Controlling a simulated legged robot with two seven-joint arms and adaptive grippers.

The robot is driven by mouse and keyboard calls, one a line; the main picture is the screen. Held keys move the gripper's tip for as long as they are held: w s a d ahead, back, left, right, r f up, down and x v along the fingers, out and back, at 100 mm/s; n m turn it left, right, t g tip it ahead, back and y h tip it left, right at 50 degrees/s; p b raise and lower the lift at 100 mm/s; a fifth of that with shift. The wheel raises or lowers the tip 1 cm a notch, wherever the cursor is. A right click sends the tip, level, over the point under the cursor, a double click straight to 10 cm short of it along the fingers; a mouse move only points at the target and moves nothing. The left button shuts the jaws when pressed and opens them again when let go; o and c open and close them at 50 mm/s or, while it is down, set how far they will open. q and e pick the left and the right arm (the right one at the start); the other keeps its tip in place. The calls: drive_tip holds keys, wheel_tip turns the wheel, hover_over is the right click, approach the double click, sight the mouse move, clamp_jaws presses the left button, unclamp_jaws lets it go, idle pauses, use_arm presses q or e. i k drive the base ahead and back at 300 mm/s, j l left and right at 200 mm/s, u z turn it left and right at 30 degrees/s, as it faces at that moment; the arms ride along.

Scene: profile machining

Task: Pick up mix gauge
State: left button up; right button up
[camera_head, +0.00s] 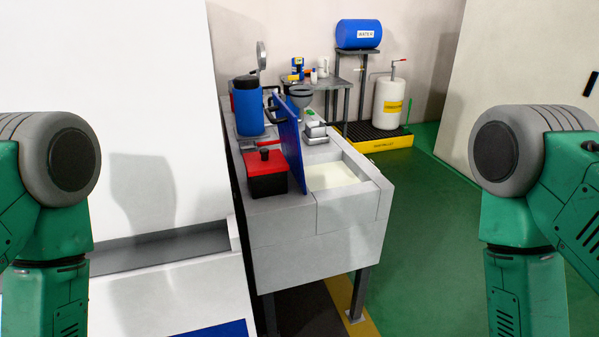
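I cannot pick out the mix gauge with certainty; the items on the grey bench (285,228) are small at this distance. On the bench stand a black box with a red lid (265,173), a blue canister with a black cap (248,107) and an upright blue panel (289,145). A grey funnel-like item (300,97) and a small grey-and-white item (316,131) are behind the panel. My green arms show at the left and right edges. Neither gripper is in view.
An open basin (332,176) with pale liquid is at the bench's front right. Behind are a small table (336,84), a blue water barrel (358,34) and a white drum (389,103) on a yellow-edged pallet (386,142). A white machine (110,80) blocks the left. Green floor (435,240) is clear at right.

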sight(298, 61)
drive_tip(key=i+l+z, duration=0.5)
drive_tip(key=l, duration=0.2)
drive_tip(key=i+l+z, duration=0.75)
drive_tip(key=i+z, duration=0.2)
drive_tip(key=i, duration=0.35)
drive_tip(key=i+u, duration=0.25)
drive_tip(key=i, duration=0.25)
drive_tip(key=i+u, duration=0.25)
drive_tip(key=i, duration=0.2)
drive_tip(key=i+u, duration=0.3)
drive_tip(key=i, duration=0.2)
drive_tip(key=i+l+u, duration=0.25)
drive_tip(key=i, duration=0.2)
drive_tip(key=i+j+u, duration=0.15)
drive_tip(key=i+u, duration=0.2)
drive_tip(key=i, duration=0.15)
drive_tip(key=i+u, duration=0.4)
drive_tip(key=i+l+u, duration=0.35)
drive_tip(key=i, duration=0.25)
drive_tip(key=i+l+u, duration=0.2)
drive_tip(key=i+u, duration=0.15)
drive_tip(key=i, duration=0.2)
